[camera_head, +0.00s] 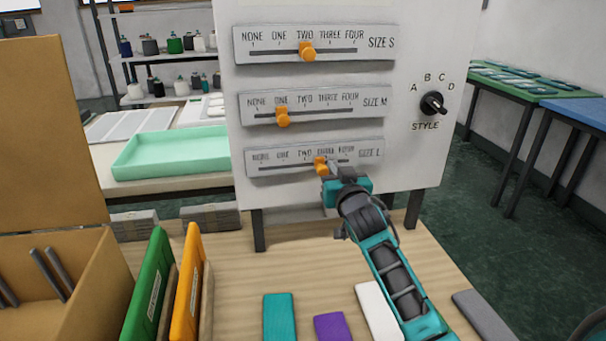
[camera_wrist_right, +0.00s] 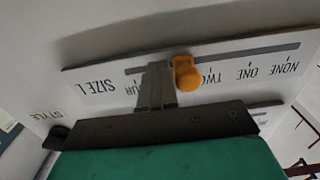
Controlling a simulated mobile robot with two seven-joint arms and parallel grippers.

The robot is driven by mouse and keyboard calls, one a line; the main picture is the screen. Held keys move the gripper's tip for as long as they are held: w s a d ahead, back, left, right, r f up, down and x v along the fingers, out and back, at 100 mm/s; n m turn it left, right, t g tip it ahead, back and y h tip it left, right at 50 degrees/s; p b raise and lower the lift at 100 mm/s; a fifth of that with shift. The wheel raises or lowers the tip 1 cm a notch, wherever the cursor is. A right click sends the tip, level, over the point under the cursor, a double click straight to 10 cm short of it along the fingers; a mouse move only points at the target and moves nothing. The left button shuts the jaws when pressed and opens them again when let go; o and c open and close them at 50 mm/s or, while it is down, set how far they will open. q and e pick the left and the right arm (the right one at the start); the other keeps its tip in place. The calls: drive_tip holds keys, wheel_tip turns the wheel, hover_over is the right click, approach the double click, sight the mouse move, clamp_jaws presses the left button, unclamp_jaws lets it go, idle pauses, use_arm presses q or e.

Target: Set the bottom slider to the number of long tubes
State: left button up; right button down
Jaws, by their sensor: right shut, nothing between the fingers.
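The bottom slider, marked SIZE L, is on the white panel; its orange knob (camera_head: 320,165) stands between TWO and THREE, as far as I can see. In the wrist view the knob (camera_wrist_right: 186,74) is just left of the upside-down TWO, and my fingers cover most of THREE. My right gripper (camera_head: 334,170) is shut and empty, close beside the knob on the THREE side; whether it touches cannot be told. Grey tubes (camera_head: 52,274) stand in an open cardboard box (camera_head: 90,287) at the left; the box wall hides their lower parts. My left gripper is out of view.
Above are the SIZE S knob (camera_head: 307,51) at TWO and the SIZE M knob (camera_head: 283,118) near ONE. A STYLE dial (camera_head: 433,103) is at the right. Green (camera_head: 150,295) and orange (camera_head: 187,285) upright boards and several flat coloured pieces occupy the table below.

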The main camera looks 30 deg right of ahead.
drive_tip(key=shift+w+a, duration=0.25)
drive_tip(key=shift+a, duration=0.45)
drive_tip(key=shift+w+a, duration=0.2)
drive_tip(key=shift+a, duration=0.45)
drive_tip(key=shift+s+d, duration=0.2)
drive_tip(key=shift+d, duration=0.45)
drive_tip(key=p+v, duration=0.4)
drive_tip(key=v, duration=0.4)
